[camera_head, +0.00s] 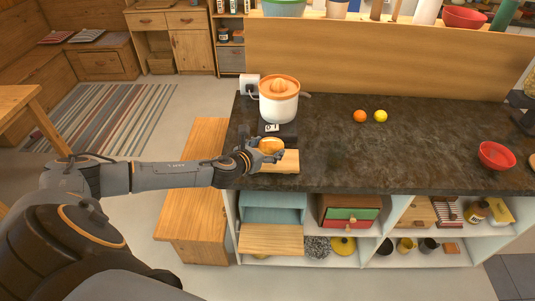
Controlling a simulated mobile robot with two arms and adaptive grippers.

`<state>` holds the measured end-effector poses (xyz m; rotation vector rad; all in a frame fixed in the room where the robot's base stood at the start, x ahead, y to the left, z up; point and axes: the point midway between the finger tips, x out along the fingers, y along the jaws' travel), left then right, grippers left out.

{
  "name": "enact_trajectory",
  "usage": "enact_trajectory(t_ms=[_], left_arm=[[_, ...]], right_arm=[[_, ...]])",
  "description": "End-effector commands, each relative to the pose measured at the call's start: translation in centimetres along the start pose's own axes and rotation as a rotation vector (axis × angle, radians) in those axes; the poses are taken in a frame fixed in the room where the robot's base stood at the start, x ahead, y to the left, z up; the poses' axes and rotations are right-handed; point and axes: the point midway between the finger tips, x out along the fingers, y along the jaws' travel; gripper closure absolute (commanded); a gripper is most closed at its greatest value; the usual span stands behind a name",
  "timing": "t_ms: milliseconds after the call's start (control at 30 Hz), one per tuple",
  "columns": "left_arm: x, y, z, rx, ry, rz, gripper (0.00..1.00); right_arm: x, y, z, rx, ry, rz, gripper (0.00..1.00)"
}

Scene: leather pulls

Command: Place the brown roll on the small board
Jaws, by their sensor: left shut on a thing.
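The brown roll (271,145) is held in my left gripper (268,152), which is shut on it. The roll is over the small wooden board (287,163), which lies near the front left edge of the dark counter. I cannot tell whether the roll touches the board. The gripper and roll hide part of the board. My right gripper is not in view.
A white and orange juicer (279,98) stands behind the board, with a kitchen scale (272,128) between them. An orange (360,116) and a lemon (381,116) lie further right. A red bowl (496,156) is at the right. The middle of the counter is clear.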

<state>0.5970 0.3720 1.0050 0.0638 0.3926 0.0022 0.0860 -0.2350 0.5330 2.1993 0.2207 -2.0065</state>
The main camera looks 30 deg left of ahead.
Motion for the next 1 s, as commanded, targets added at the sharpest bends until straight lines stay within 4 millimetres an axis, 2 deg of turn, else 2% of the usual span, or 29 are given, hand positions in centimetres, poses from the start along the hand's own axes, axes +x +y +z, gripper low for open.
enact_trajectory(t_ms=[133, 300, 367, 767, 800, 900, 1000], left_arm=[[0.9, 0.3, -0.6, -0.001, 0.000, 0.001, 0.58], [1.8, 0.1, -2.9, -0.001, 0.003, 0.000, 0.58], [2.0, 0.1, -3.3, -0.001, 0.001, -0.001, 0.58], [2.2, 0.1, -3.8, 0.001, 0.000, -0.001, 0.58], [2.2, 0.1, -3.8, 0.001, 0.000, -0.001, 0.23], [2.2, 0.1, -3.7, 0.001, 0.001, -0.001, 0.04], [2.2, 0.1, -3.7, 0.001, 0.001, -0.001, 0.04]], right_arm=[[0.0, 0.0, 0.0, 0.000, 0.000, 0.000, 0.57], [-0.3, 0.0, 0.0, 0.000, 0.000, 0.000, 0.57], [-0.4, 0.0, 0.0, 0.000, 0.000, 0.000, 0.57], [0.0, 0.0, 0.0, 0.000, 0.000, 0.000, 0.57], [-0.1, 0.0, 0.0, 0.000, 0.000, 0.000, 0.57], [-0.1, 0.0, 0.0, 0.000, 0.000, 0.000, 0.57], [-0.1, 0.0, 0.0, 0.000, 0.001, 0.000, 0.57]])
